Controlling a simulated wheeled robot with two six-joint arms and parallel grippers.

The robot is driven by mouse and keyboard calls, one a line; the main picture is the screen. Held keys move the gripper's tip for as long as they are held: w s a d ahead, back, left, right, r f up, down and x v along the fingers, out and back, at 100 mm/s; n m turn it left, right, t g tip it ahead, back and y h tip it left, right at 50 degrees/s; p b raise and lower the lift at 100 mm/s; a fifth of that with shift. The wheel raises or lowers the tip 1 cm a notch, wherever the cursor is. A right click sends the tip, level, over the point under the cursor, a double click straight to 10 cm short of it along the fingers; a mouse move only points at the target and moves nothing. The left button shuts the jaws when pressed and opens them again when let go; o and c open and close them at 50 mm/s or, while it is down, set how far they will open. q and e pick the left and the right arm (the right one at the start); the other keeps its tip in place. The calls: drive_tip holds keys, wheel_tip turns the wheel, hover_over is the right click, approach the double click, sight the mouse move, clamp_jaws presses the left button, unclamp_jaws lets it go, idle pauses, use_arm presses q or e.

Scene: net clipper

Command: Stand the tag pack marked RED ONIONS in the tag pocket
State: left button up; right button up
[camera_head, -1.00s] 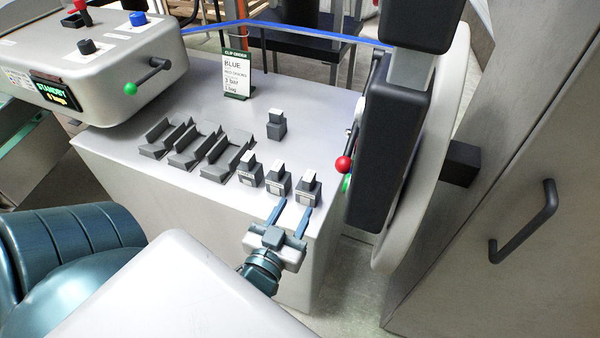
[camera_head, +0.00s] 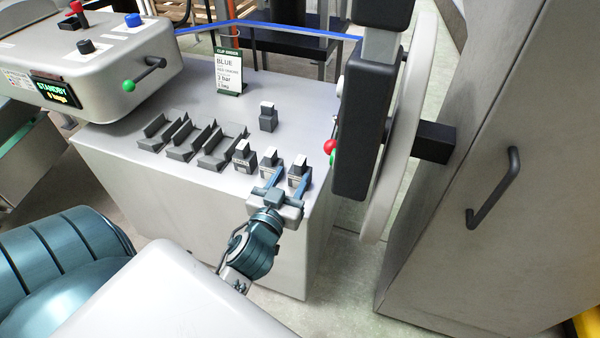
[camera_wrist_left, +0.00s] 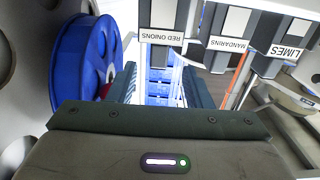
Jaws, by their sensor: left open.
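The RED ONIONS pack (camera_wrist_left: 163,25) is a dark grey block with a white label, at the top of the left wrist view. It appears to be the rightmost pack (camera_head: 299,168) of the front row in the head view. My left gripper (camera_head: 292,179) is open, with its blue fingers reaching toward this pack from the front. In the wrist view the pack is ahead, roughly in line with the gap between the fingers; contact cannot be told. Several grey open holders (camera_head: 222,150) stand left of the packs; I cannot tell which is the tag pocket. My right gripper is not in view.
The MANDARINS pack (camera_wrist_left: 229,42) and LIMES pack (camera_wrist_left: 283,48) stand close beside it. Another pack (camera_head: 268,117) stands behind. An order sign (camera_head: 229,72) stands at the back. A black upright machine part (camera_head: 366,130) rises just right of the bench.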

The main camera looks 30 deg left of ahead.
sight(297, 167)
use_arm(q)
drive_tip(key=shift+w+r, duration=0.15)
drive_tip(key=shift+w, duration=0.35)
drive_tip(key=p+x, duration=0.1)
drive_tip(key=x, duration=0.4)
drive_tip(key=shift+w, duration=0.1)
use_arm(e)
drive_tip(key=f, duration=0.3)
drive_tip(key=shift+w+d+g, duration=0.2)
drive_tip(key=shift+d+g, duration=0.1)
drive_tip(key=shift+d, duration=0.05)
use_arm(q)
drive_tip(key=shift+c, duration=0.3)
clamp_jaws()
